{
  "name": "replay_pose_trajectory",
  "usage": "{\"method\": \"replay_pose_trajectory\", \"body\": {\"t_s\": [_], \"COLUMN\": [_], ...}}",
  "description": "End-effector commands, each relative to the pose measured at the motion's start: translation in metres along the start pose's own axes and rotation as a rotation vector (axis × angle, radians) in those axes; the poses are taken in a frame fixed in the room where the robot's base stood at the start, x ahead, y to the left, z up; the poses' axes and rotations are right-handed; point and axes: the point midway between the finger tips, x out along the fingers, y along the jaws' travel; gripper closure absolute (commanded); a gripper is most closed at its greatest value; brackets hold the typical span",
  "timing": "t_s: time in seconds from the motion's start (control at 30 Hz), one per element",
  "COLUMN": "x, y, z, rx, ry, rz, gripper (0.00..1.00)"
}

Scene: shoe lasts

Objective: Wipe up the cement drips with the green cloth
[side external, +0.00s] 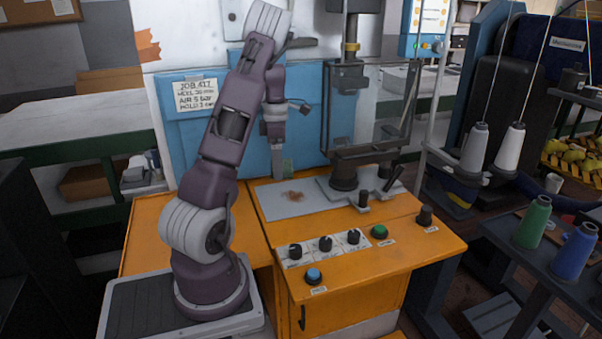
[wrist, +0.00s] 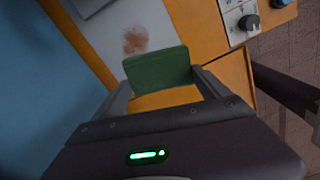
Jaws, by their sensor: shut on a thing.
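My gripper (wrist: 158,88) is shut on the green cloth (wrist: 157,67), which shows as a green block between the fingers in the wrist view. In the side external view the cloth (side external: 288,167) is a small green patch below the fingers, near the back left of the grey plate. The cement drips (wrist: 135,40) are a reddish-brown smear on the grey plate, just beyond the cloth in the wrist view. In the side external view the drips (side external: 291,196) lie in front of my gripper. I cannot tell whether the cloth touches the plate.
The grey plate (side external: 270,207) is set on an orange bench (side external: 370,260). A press with a clear guard (side external: 368,105) stands right of the drips. Knobs and buttons (side external: 326,243) line the bench front. A blue panel (side external: 200,130) rises behind. The plate's front left is clear.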

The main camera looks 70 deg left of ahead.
Motion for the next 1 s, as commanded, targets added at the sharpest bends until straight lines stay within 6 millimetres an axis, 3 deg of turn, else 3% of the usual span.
{"method": "replay_pose_trajectory", "body": {"t_s": [0.1, 0.27, 0.57, 1.0], "x": [0.024, 0.040, 0.053, 0.093], "y": [0.028, 0.047, 0.048, 0.048], "z": [-0.001, 0.002, 0.003, 0.003], "rx": [-0.147, -0.259, -0.270, -0.269], "ry": [0.003, 0.000, 0.000, 0.000], "rz": [-0.001, -0.001, -0.001, -0.001], "gripper": [0.47, 0.47, 0.47, 0.47]}}
